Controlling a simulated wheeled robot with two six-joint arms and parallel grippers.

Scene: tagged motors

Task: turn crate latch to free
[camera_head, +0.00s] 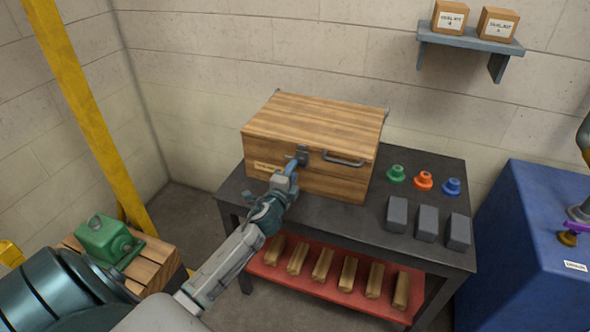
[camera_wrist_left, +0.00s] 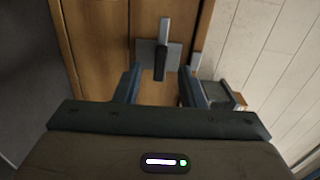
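The wooden crate (camera_head: 318,125) stands shut on the dark table. Its grey latch (camera_head: 302,154) is on the front face, left of the bar handle. In the left wrist view the latch (camera_wrist_left: 165,30) is a plate with a lever running along the wood grain. My left gripper (camera_head: 287,174) is in front of the latch. In the left wrist view its fingers (camera_wrist_left: 159,84) are apart, one on each side of the lever's near end. A gap seems to show on both sides; I cannot tell whether either finger touches. My right gripper is not in view.
Green, orange and blue knobbed parts (camera_head: 423,181) and grey blocks (camera_head: 427,222) stand right of the crate on the table (camera_head: 350,231). Wooden blocks lie on the red lower shelf (camera_head: 337,297). A blue cabinet (camera_head: 520,245) is at right, a green motor (camera_head: 108,238) at left.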

